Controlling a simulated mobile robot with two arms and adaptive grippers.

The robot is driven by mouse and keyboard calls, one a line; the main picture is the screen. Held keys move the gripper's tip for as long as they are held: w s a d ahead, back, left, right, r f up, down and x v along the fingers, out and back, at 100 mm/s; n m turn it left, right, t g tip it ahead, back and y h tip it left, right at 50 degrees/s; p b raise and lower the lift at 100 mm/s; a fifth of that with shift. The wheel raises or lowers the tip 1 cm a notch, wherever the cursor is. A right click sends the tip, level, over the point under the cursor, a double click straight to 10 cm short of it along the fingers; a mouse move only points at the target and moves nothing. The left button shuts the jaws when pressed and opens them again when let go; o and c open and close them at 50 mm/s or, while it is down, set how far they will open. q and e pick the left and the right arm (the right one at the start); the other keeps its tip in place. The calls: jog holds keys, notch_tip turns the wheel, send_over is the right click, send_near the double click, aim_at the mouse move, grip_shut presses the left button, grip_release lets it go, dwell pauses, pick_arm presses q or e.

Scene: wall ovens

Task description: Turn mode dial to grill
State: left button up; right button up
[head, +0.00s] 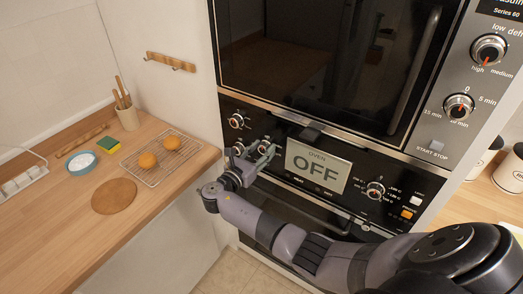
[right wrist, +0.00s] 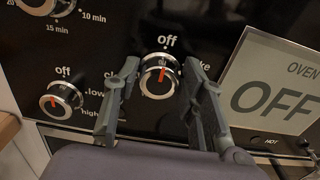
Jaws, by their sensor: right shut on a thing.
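The mode dial (right wrist: 160,76) is a silver-rimmed knob on the black oven panel, marked "off" above it, with a partly hidden word ending in "ke" at its right. Its red pointer line stands nearly upright toward "off". My right gripper (head: 254,154) reaches the panel left of the oven display. In the right wrist view its two fingers straddle the dial, one on each side, shut on it. The fingers cover other labels around the dial. My left gripper is not in view.
A smaller low/high dial (right wrist: 62,100) sits close to the left, with a timer dial (head: 236,120) above. The display sign (head: 318,166) reads OFF. A temperature dial (head: 375,189) is farther right. The wooden counter (head: 180,175) at left holds a rack with buns.

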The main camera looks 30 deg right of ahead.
jog(key=shift+c, duration=1.2)
jog(key=m+b, duration=0.2)
jog(key=m, duration=0.1)
jog(key=shift+f+b, duration=0.2)
jog(key=shift+b, duration=0.1)
jog(key=m+b, duration=0.2)
jog(key=m, duration=0.2)
jog(key=shift+s+f+b, duration=0.1)
jog(key=shift+b, duration=0.3)
jog(key=shift+s+f+m+b, duration=0.1)
jog(key=shift+m+b, duration=4.1)
jog(key=shift+b, duration=0.95)
jog(key=shift+f+m+b, duration=0.1)
jog(key=shift+m+b, duration=4.1)
jog(key=shift+b, duration=0.95)
jog(key=o, duration=1.1)
jog(key=shift+r, duration=0.15)
